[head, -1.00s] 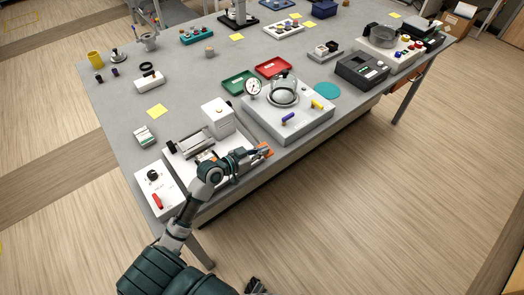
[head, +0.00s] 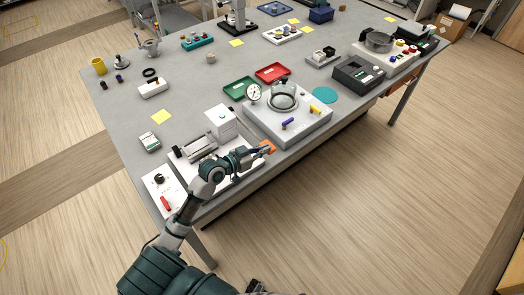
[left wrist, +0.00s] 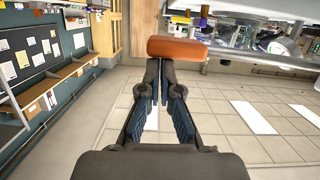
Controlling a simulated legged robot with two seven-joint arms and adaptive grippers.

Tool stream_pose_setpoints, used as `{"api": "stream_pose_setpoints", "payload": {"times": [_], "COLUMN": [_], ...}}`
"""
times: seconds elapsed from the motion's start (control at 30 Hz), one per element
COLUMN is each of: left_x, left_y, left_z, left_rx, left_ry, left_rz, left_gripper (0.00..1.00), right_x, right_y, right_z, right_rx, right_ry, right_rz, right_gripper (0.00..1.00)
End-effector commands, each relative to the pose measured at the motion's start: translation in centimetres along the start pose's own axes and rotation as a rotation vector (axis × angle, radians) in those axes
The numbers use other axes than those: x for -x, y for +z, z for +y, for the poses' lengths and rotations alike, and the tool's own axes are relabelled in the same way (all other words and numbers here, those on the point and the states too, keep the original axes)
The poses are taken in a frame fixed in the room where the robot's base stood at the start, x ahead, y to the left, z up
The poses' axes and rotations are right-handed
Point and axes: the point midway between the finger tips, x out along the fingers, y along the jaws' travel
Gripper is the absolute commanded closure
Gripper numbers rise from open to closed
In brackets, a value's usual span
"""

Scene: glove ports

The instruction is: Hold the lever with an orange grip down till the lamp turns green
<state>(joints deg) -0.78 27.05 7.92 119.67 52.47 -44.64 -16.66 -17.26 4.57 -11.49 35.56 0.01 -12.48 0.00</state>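The lever's orange grip (head: 269,146) shows at the front edge of the table, beside a white device (head: 206,147). It also shows in the left wrist view (left wrist: 177,48), just beyond my fingertips. My left gripper (head: 262,151) is at the orange grip; its fingers (left wrist: 160,64) are closed together with only a narrow gap and nothing visible between them. The fingertips appear to be at the grip's edge; contact is not clear. A white box (head: 221,122) on the device has a small spot on top, too small to read surely as a lamp. A dark part of my right gripper (head: 255,287) barely shows.
A white panel with a red handle (head: 165,203) stands at the left. Green (head: 240,87) and red (head: 272,74) trays lie behind. Floor in front is clear.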

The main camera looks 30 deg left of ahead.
Motion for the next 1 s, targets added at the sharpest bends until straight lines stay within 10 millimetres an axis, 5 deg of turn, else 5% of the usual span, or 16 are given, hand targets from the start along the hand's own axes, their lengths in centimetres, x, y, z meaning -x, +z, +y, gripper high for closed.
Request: {"api": "stream_pose_setpoints", "payload": {"times": [0.03,0.2,0.4,1.0], "left_x": [1.4,5.2,8.0,8.9], "left_y": [1.2,1.3,1.0,0.7], "left_z": [0.1,0.3,0.4,0.5], "left_rx": [-0.001,0.000,0.001,0.000], "left_ry": [0.000,-0.001,-0.001,-0.001], "left_rz": [-0.017,-0.014,-0.009,-0.005], "left_gripper": [1.00,1.00,1.00,1.00], "right_x": [-0.7,-1.2,-1.5,-1.5], "right_y": [0.2,0.3,0.3,0.3], "right_z": [0.0,0.0,0.0,-0.1], "right_rx": [0.000,0.000,0.000,-0.001], "right_ry": [0.000,0.000,0.000,-0.001], "right_rz": [-0.003,-0.004,-0.004,-0.005], "right_gripper": [1.00,1.00,1.00,1.00]}}
